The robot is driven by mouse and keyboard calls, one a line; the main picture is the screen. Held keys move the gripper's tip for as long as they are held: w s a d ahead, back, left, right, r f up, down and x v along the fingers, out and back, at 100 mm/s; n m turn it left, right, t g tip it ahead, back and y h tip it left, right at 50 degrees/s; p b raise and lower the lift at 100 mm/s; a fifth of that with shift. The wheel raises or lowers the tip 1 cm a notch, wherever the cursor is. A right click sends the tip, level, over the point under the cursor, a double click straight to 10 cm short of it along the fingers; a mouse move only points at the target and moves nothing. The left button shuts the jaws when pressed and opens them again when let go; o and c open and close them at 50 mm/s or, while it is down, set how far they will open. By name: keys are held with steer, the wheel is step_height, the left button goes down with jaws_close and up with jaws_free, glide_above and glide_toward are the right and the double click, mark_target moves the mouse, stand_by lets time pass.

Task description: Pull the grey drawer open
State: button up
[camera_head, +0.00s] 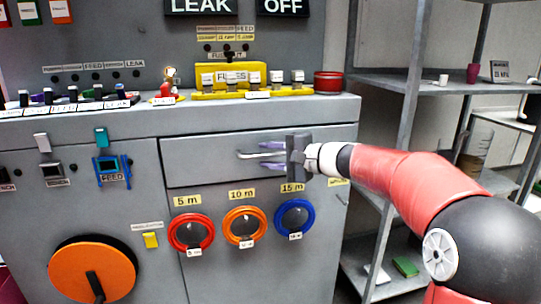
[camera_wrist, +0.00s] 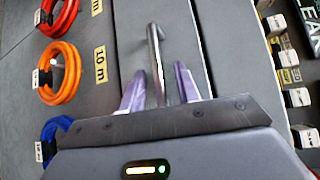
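The grey drawer (camera_head: 200,173) is a wide panel in the upper front of the grey cabinet, and it looks flush with the front. Its metal bar handle (camera_head: 248,155) sticks out near the middle. My gripper (camera_head: 270,156) reaches in from the right at the handle, with its purple fingers apart above and below the bar. In the wrist view, the handle (camera_wrist: 155,52) runs between the two open fingers of my gripper (camera_wrist: 161,88), with a gap visible on each side. The handle's near end is hidden behind the gripper body. The drawer face (camera_wrist: 183,35) lies just beyond the fingertips.
Red (camera_head: 191,232), orange (camera_head: 245,227) and blue (camera_head: 295,217) hose coils hang below the drawer. An orange disc (camera_head: 92,270) with a dark handle is at lower left. The worktop holds a yellow rack (camera_head: 228,78) and a red tin (camera_head: 328,82). Metal shelving (camera_head: 400,85) stands right.

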steer(key=shift+a, duration=0.1)
steer(key=shift+c, duration=0.2)
jaws_close()
